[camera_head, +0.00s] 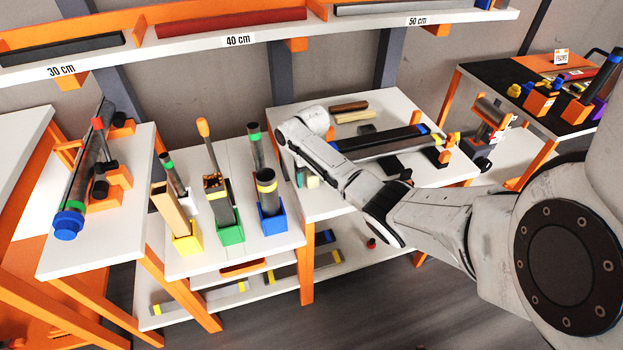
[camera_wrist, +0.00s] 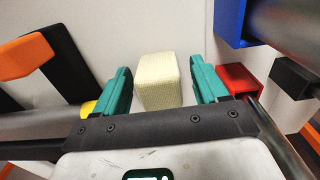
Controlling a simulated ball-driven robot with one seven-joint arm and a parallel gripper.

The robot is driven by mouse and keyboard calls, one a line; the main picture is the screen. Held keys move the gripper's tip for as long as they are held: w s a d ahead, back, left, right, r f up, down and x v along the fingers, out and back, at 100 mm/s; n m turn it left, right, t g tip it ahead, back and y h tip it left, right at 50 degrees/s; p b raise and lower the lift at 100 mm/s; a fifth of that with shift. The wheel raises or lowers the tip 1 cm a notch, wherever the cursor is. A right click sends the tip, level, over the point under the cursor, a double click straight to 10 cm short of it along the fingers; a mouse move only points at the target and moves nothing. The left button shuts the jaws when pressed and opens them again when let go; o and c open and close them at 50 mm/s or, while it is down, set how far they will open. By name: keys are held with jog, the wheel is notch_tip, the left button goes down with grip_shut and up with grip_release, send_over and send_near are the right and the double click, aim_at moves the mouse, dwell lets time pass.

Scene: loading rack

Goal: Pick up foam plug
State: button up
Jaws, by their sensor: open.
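The foam plug looks to be the pale cream block (camera_wrist: 158,80) in the wrist view, standing on a white surface. My gripper (camera_wrist: 160,90) is open, with one teal finger on each side of the block. Small gaps show between the fingers and the block, and I see no clear contact. In the head view my arm reaches to the white table in the middle. A small pale patch below my wrist (camera_head: 312,181) may be the same block, mostly hidden by the arm.
In the wrist view a blue holder (camera_wrist: 229,22) and a red block (camera_wrist: 240,80) stand close on the right. A grey tube lies at the left. In the head view, yellow, green and blue holders (camera_head: 270,222) with upright tubes stand left of my arm.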

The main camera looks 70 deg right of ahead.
jog(key=shift+c, duration=0.4)
jog(key=c, duration=0.9)
jog(key=shift+r, duration=0.1)
jog(key=shift+c, duration=0.2)
